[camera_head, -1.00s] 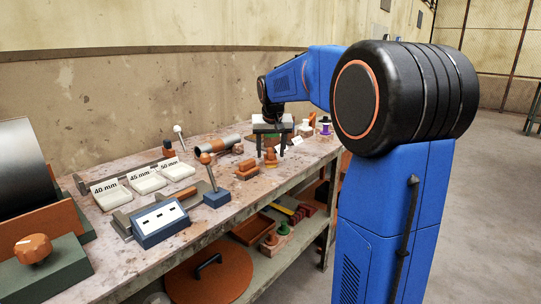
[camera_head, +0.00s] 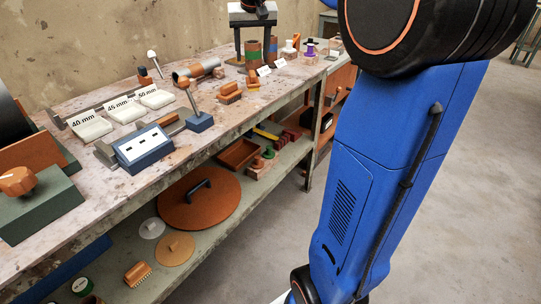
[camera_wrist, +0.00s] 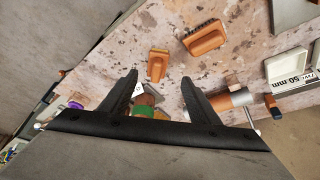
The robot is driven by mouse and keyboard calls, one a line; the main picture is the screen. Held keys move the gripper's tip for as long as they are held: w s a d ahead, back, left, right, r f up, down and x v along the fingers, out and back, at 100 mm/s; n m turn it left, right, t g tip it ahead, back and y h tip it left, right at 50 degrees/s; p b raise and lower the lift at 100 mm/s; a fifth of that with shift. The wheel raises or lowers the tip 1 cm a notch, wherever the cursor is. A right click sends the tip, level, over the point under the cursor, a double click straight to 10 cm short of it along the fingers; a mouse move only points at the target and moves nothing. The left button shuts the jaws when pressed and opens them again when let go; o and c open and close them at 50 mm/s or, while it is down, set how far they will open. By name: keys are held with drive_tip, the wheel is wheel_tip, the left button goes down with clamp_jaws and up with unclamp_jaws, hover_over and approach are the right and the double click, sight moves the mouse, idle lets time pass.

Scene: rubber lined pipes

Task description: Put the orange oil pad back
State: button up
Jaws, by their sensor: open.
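A small orange block with a raised grip, which looks like the orange oil pad (camera_head: 253,79), lies on the bench beside an orange brush (camera_head: 229,93). In the wrist view the orange block (camera_wrist: 157,65) lies just beyond my fingertips, and the brush (camera_wrist: 204,40) is to its right. My gripper (camera_head: 253,50) points down above the bench, fingers spread and empty. In the wrist view my open gripper (camera_wrist: 159,79) has nothing between its tips. I cannot tell which spot belongs to the pad.
Brown cans with a green band (camera_head: 252,52) and a blue band stand near my fingers. A metal pipe (camera_head: 196,69), a blue-based lever (camera_head: 199,120), white trays (camera_head: 125,109) and a blue box (camera_head: 143,148) crowd the bench. The lower shelf (camera_head: 238,207) holds a large orange disc (camera_head: 199,198).

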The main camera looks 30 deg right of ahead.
drive_tip(key=s+a+f+n, duration=0.1)
drive_tip(key=s+a+f, duration=0.35)
drive_tip(key=s, duration=0.45)
drive_tip(key=s+a+f+n, duration=0.1)
drive_tip(key=s+a+f, duration=0.2)
drive_tip(key=s+a, duration=0.35)
drive_tip(key=s+a+f+n+y, duration=0.1)
drive_tip(key=s+a+f, duration=0.1)
drive_tip(key=s+f, duration=0.4)
drive_tip(key=s+a+f+n, duration=0.1)
drive_tip(key=s+a+f, duration=0.1)
drive_tip(key=s+f, duration=0.5)
drive_tip(key=s, duration=0.5)
drive_tip(key=shift+s+a+f+n+t+y, duration=0.2)
drive_tip(key=shift+s+f+n+t+y, duration=0.1)
drive_tip(key=shift+n+y, duration=0.1)
